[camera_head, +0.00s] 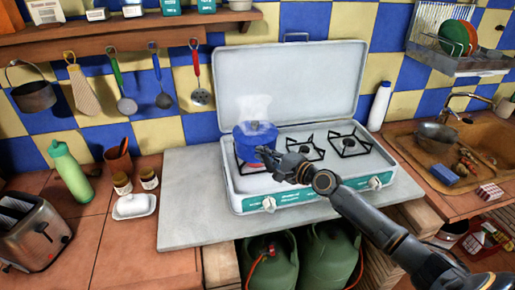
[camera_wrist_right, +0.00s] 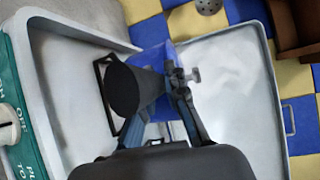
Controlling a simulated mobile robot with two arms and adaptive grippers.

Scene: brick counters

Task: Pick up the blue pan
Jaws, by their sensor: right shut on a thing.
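The blue pan (camera_head: 255,138) sits on the left burner of the white camping stove, upright, with pale steam above it. My right gripper (camera_head: 267,156) reaches in from the right and is at the pan's front side. In the right wrist view the fingers of my right gripper (camera_wrist_right: 166,98) are closed on the pan's dark handle, which points towards the camera. The blue body of the pan (camera_wrist_right: 154,56) shows behind the handle, partly hidden by it and by the fingers. My left gripper is in neither view.
The stove (camera_head: 225,190) has its lid (camera_head: 290,80) raised behind the pan. The middle and right burners are empty. Bare grey slab (camera_head: 185,195) lies left of the stove. A white bottle (camera_head: 379,106) stands right of the lid; utensils hang on the wall at the left.

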